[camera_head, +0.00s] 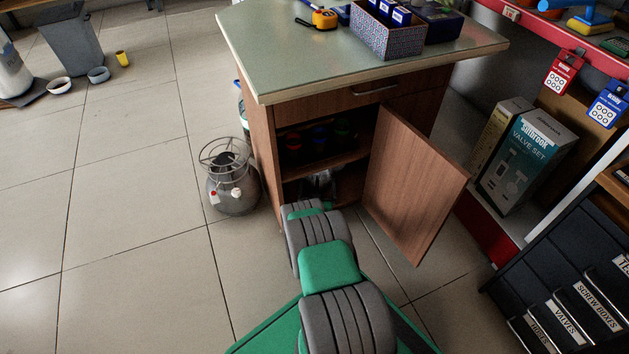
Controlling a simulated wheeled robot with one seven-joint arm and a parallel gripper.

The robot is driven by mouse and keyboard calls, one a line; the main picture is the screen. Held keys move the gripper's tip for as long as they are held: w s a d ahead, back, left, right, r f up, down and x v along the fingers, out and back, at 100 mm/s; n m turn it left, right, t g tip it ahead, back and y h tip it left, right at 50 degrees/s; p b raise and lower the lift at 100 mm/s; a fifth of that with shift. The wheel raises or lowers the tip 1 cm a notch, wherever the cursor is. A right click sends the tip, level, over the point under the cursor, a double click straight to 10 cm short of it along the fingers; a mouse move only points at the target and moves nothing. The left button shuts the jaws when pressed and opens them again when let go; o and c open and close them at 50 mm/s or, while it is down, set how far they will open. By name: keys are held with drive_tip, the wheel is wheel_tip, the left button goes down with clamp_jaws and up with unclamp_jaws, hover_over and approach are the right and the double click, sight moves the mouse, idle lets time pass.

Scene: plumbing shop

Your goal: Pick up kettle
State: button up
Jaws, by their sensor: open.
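My arm reaches forward into the open lower compartment of the wooden cabinet (262,150). My gripper (322,184) is at its far end, dim and partly hidden by my own arm links; it is open. No kettle can be made out for certain. The dark, shiny shapes around the gripper in the lower compartment are too shadowed to tell apart. The cabinet door (415,185) is swung open to the right of my arm.
A grey gas cylinder (232,190) stands on the floor left of the cabinet. Red, blue and green items sit on the inner shelf (345,156). The countertop (300,60) overhangs the opening. A valve box (525,160) stands at the right. The left floor is largely clear.

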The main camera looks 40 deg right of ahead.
sight(318, 177)
drive_tip(key=b+x, duration=0.1)
drive_tip(key=x, duration=0.1)
drive_tip(key=b+x, duration=0.2)
drive_tip(key=shift+w+d+f, duration=0.2)
drive_tip(key=shift+w+d+r, duration=0.1)
drive_tip(key=shift+w+r, duration=0.1)
drive_tip(key=shift+w, duration=0.05)
drive_tip(key=shift+s, duration=0.1)
drive_tip(key=c, duration=1.9)
drive_tip(key=shift+c, duration=0.2)
